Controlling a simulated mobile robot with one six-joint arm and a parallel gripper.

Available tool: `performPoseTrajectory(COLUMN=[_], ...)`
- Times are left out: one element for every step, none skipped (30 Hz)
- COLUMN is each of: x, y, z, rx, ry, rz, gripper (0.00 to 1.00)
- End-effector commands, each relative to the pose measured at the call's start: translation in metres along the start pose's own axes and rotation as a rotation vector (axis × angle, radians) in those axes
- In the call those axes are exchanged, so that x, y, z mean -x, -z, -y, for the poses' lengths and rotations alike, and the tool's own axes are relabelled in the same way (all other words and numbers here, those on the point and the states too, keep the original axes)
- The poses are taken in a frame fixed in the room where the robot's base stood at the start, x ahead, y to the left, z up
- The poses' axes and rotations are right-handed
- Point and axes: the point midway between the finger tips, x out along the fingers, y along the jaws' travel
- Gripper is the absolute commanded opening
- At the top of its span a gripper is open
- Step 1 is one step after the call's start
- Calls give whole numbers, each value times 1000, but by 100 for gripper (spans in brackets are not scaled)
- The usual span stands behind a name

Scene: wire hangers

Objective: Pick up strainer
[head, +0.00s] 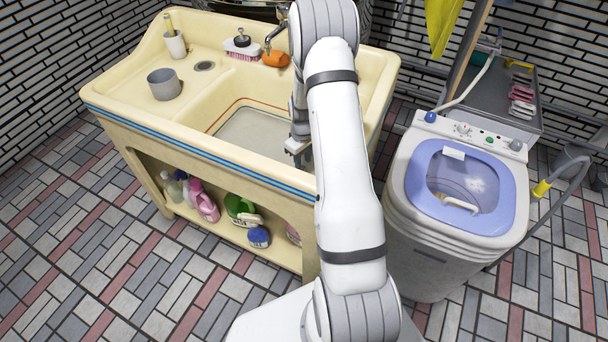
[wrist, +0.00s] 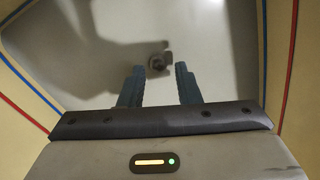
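A small dark round piece (wrist: 157,64), probably the strainer, sits on the pale floor of the sink basin in the wrist view. A shadow falls around it, so its exact shape is unclear. My gripper (wrist: 160,68) is open, with its two dark fingers apart and nothing between them. From the wrist camera, the piece appears just beyond the fingertips, between their lines; I cannot tell the gap in depth. In the head view my gripper (head: 301,152) is down inside the basin, partly hidden by my arm. The strainer is not visible there.
The cream sink (head: 120,97) has basin walls around my gripper. A grey bowl (head: 164,86) stands on its left counter. A faucet (head: 275,38) and an orange item (head: 275,58) are at the back edge. A washing machine (head: 440,245) stands to the right.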

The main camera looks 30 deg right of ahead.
Motion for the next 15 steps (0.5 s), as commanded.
performPoseTrajectory(x=[-6, -10, -15, -20, -24, -30, -35, -39, -44, -47, -49, -50, -51, -52, -52], y=[0, 0, 1, 2, 2, 2, 3, 3, 3, 3, 3, 3, 3, 3, 3], z=[0, 0, -1, -2, -2, -3, -3, -3, -3, -3, -3, -3, -3, -3, -3], rx=[0, 0, -1, -1, -1, -1, -1, -1, -1, -1, -1, -1, -1, -1, -2], ry=[2, 2, 1, 1, 1, 2, 2, 2, 1, 1, 1, 0, 0, 0, 0], rz=[2, 2, 2, 2, 2, 3, 3, 2, 2, 1, 1, 1, 0, 0, 0], gripper=[30, 30, 30, 30, 30, 30, 30, 30, 30, 30, 30, 30, 30, 30, 30])
